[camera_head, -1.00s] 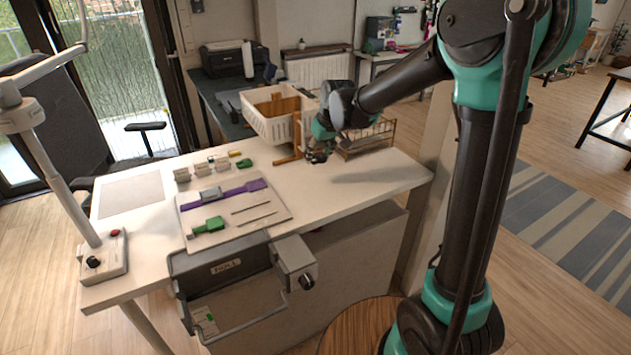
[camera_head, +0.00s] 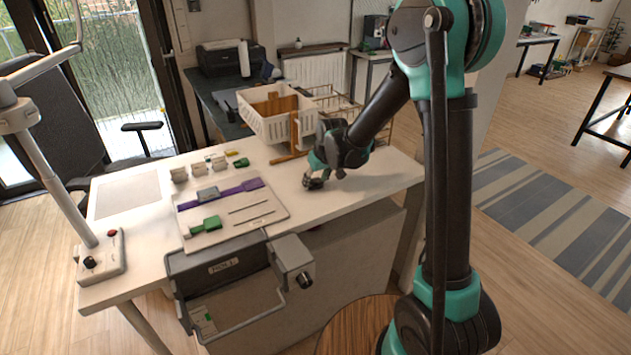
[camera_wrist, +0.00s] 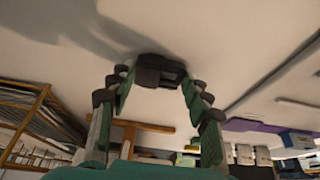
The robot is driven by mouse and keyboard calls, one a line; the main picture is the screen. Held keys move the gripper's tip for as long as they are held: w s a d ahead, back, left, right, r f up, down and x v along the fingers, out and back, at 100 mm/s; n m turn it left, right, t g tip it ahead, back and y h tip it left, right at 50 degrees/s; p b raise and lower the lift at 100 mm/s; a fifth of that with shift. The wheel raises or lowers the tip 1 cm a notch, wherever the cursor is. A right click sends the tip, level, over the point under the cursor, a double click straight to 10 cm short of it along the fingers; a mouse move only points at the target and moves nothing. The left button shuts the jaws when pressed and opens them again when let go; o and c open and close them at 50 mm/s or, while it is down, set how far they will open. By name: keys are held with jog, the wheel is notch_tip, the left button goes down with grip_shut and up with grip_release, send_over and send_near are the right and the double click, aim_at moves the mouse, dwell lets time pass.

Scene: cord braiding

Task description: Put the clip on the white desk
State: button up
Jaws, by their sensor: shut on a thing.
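My gripper (camera_head: 317,182) is low over the right part of the white desk (camera_head: 375,188), in front of the basket stand. In the wrist view my gripper (camera_wrist: 158,85) is shut on a small dark clip (camera_wrist: 162,68), held between the two fingertips. The white desk top (camera_wrist: 235,45) and the arm's shadow show behind the clip. I cannot tell whether the clip touches the desk. In the head view the clip is too small and dark to tell from the fingers.
A board (camera_head: 272,222) with a purple strap and a green piece lies to the left. An open grey drawer (camera_head: 225,268) hangs in front. The desk's right end is clear.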

jog(key=o, duration=0.7)
jog(key=shift+f, duration=0.1)
jog(key=shift+o, duration=0.2)
jog(key=v, duration=1.2)
jog(key=s+d+f+m+h, duration=0.1)
jog(key=s+d+f+m, duration=0.2)
jog(key=s+d, duration=0.8)
jog(key=s+d+f+m+h, duration=0.1)
jog(key=s+d+f+m, duration=0.2)
jog(key=s+d+f, duration=0.3)
jog(key=s+d, duration=0.5)
jog(key=d, duration=0.1)
jog(key=shift+s+f+m+h, duration=0.25)
jog(key=shift+s+m+h, duration=0.05)
jog(key=shift+s+m, duration=0.1)
jog(key=shift+d, duration=0.1)
